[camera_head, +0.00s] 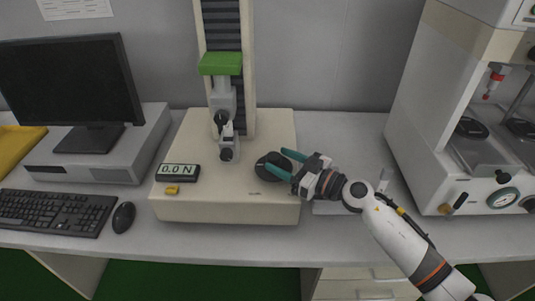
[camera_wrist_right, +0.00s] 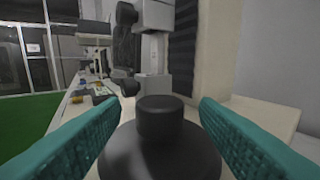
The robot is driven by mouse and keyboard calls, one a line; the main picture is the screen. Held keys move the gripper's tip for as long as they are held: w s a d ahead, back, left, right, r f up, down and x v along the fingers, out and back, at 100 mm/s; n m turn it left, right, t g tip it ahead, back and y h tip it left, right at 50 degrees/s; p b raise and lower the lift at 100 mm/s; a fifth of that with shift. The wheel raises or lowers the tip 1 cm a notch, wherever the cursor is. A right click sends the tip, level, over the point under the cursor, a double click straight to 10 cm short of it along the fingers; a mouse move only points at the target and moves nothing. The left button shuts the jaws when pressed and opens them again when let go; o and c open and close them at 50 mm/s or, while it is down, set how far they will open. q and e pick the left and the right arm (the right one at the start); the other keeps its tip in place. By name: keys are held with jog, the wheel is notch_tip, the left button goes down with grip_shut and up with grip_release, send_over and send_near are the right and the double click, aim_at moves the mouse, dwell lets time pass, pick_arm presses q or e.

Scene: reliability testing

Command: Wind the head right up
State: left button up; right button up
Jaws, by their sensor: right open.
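The test stand has a pale base (camera_head: 231,208) and a tall column. A green-topped head (camera_head: 220,64) is on the column, well above the base, with a grey clamp (camera_head: 228,142) below it. A black handwheel (camera_head: 268,172) is at the right of the base. My right gripper (camera_head: 278,161) has teal fingers spread at the handwheel. In the right wrist view the black wheel (camera_wrist_right: 160,160) and its raised knob (camera_wrist_right: 160,118) lie between the open fingers, with visible gaps on both sides of the knob. My left gripper is not in view.
A display (camera_head: 179,172) on the base reads 0.0 N. A monitor (camera_head: 72,85), keyboard (camera_head: 52,211) and mouse (camera_head: 123,217) are at the left. A white machine (camera_head: 434,150) with a gauge stands at the right. The bench front is clear.

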aim_at(268, 155)
jog(key=x, duration=0.5)
jog(key=shift+d, duration=0.1)
